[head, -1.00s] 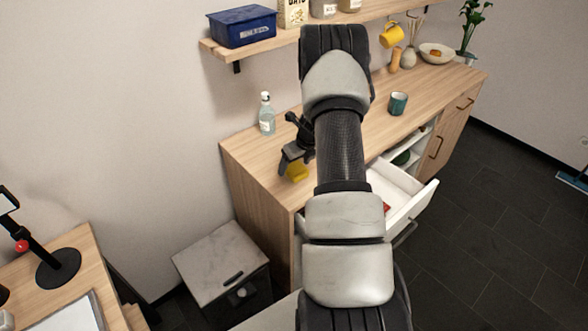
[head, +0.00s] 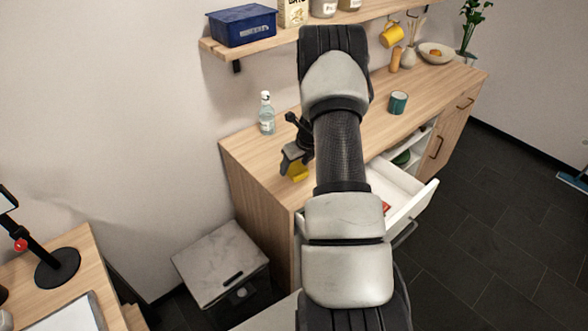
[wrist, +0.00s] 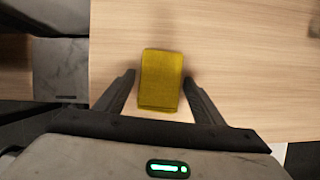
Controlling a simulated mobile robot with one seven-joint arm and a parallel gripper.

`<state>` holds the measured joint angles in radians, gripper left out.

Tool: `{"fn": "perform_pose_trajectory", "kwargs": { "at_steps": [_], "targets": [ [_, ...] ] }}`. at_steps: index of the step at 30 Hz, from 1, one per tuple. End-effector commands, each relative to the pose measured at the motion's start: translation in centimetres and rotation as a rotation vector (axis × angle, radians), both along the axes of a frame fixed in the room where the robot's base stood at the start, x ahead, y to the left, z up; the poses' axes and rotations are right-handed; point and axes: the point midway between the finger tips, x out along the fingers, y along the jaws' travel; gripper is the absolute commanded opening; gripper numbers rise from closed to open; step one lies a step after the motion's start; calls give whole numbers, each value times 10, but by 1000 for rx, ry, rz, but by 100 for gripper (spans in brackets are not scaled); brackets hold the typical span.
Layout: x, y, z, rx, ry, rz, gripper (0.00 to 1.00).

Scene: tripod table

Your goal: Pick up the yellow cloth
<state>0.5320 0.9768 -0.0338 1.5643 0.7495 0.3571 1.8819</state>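The yellow cloth (wrist: 161,80) is a small folded rectangle on the wooden cabinet top (wrist: 240,60) in the wrist view. My gripper (wrist: 160,85) is open, with one finger on each side of the cloth and a gap showing on both sides. I cannot tell how far the fingertips are above the surface.
A clear bottle (head: 266,113) stands behind my gripper, near the wall. A teal cup (head: 398,103) stands further right on the cabinet. An open white drawer (head: 412,200) juts out at the front. A shelf (head: 320,30) with a blue box (head: 242,25) hangs above.

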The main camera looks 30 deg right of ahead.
Motion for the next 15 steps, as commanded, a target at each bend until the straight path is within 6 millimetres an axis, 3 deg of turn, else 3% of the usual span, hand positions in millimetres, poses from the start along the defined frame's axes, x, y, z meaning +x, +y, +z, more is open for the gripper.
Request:
{"fn": "perform_pose_trajectory", "kwargs": {
  "at_steps": [1,6,15],
  "targets": [
    [0,0,0,0,0,0,53],
    [0,0,0,0,0,0,29],
    [0,-1,10,0,-1,-2,29]
  ]
}}
